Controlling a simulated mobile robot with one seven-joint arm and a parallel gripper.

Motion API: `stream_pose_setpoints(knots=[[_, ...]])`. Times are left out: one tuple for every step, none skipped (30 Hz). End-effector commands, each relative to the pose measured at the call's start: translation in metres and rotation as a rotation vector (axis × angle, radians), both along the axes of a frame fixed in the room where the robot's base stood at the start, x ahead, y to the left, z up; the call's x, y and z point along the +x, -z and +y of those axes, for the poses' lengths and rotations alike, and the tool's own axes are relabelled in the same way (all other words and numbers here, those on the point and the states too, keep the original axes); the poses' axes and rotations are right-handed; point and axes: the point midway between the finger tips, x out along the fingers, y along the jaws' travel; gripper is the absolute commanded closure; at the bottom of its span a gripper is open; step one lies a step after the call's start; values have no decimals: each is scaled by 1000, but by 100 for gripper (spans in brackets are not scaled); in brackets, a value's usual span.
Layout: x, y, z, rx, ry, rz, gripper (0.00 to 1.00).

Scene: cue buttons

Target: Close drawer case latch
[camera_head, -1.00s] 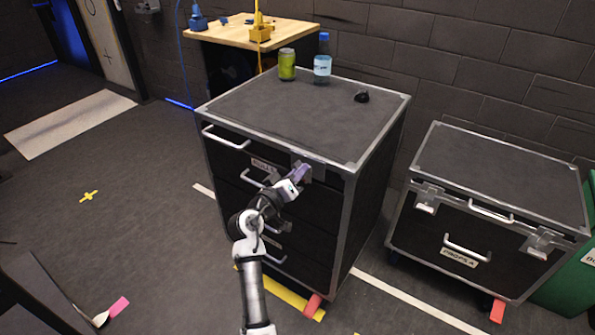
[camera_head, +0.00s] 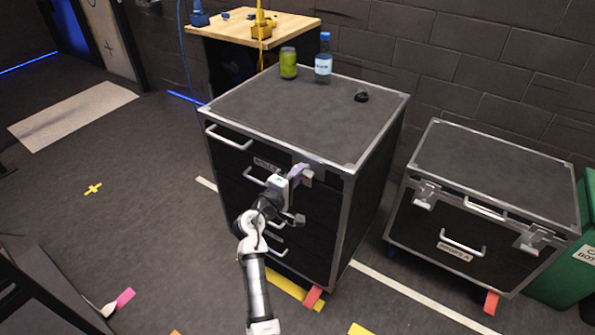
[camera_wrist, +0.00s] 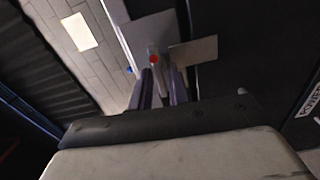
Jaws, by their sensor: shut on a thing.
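The black drawer case (camera_head: 270,110) with metal edges stands in the middle of the head view. Its metal latch (camera_head: 308,178) is at the upper front, right of the top drawer's handles, partly hidden by my gripper. My gripper (camera_head: 299,171) has purple fingers and is at this latch. In the wrist view, the fingers (camera_wrist: 160,85) are close together around a narrow metal piece, with a red spot at its end. The latch's metal plate (camera_wrist: 193,51) shows just beyond them. I cannot tell whether the latch is fastened.
A lower case (camera_head: 490,175) with latches stands at right beside a green bin (camera_head: 570,270). Floor to the left is mostly clear.

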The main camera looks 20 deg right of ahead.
Motion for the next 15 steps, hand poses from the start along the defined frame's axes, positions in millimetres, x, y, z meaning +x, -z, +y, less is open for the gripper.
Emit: stream_pose_setpoints(knots=[[0, -1, 0, -11, -1, 12, 100], [0, -1, 0, -16, -1, 18, 100], [0, -1, 1, -21, -2, 25, 100], [0, -1, 1, -25, -2, 31, 100], [0, -1, 1, -29, -2, 35, 100], [0, -1, 1, -32, -2, 40, 100], [0, -1, 1, -35, -2, 43, 100], [0, 0, 1, -36, -2, 44, 100], [0, 0, 1, -38, -2, 47, 100], [0, 0, 1, -38, -2, 47, 100], [0, 0, 1, -39, -2, 48, 100], [0, 0, 1, -40, -2, 49, 100], [1, 0, 1, -40, -2, 49, 100], [0, 0, 1, -40, -2, 49, 100], [0, 0, 1, -40, -2, 49, 100]])
